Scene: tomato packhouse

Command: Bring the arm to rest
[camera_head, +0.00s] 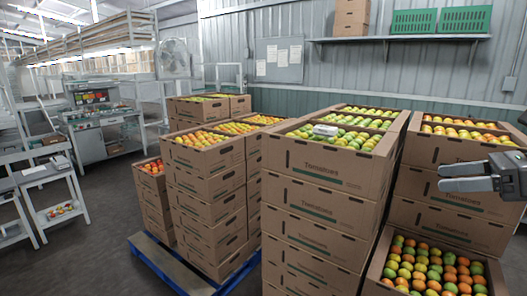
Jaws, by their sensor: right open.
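My right gripper (465,177) comes in from the right edge. My left gripper is not in this view.
Tall stacks of cardboard tomato boxes (325,164) fill the middle and right. A lower open box (377,272) stands at the bottom right. More stacks sit on a blue pallet (183,275). A small pale device (325,130) lies on green tomatoes. Grey floor (105,235) is clear at left.

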